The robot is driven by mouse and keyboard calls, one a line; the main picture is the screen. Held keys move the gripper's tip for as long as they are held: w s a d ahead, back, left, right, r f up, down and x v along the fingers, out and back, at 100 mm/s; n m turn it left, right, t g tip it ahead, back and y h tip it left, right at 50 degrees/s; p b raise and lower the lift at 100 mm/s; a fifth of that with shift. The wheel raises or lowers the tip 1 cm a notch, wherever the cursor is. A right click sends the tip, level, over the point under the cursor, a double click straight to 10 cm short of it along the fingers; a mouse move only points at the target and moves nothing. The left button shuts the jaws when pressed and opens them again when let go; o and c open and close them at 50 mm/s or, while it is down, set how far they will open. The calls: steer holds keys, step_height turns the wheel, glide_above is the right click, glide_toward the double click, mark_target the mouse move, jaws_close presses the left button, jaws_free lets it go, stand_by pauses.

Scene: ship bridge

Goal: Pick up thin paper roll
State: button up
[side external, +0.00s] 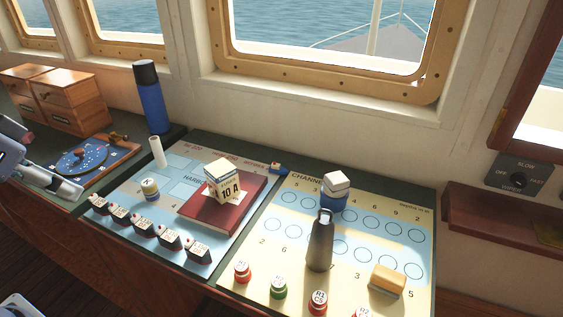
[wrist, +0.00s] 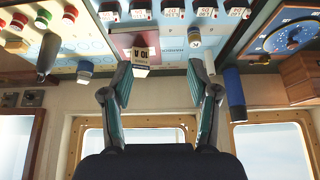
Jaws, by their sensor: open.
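The thin paper roll (side external: 157,152) is a slim white cylinder standing upright near the back left of the blue chart board, just in front of the blue bottle. In the wrist view the roll (wrist: 209,61) shows beyond the right finger, beside the blue bottle. My gripper (wrist: 167,88) is open and empty, its two fingers spread wide. In the side external view part of my arm or gripper shows at the left edge, left of the roll and apart from it.
A tall blue bottle (side external: 153,97) stands close behind the roll. A small yellow-banded jar (side external: 150,189) and several labelled blocks stand in front. A dark grey bottle (side external: 320,243) is right. Wooden drawers (side external: 75,100) stand left.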

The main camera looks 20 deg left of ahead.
steer(key=w+a+r+t, duration=0.1)
steer(key=w+a+r, duration=0.1)
steer(key=w+r, duration=0.7)
steer(key=n+g+y, duration=0.1)
steer(key=n+g, duration=0.1)
steer(key=n, duration=0.2)
glide_above(153, 139)
steer(key=s+d, duration=0.1)
steer(key=s, duration=0.5)
step_height(153, 139, down, 12)
steer(key=x, duration=0.9)
steer(key=shift+w+f, duration=0.2)
steer(key=shift+f, duration=0.1)
steer(key=shift+x, duration=3.1)
steer(key=shift+w+d+r, duration=0.1)
jaws_close()
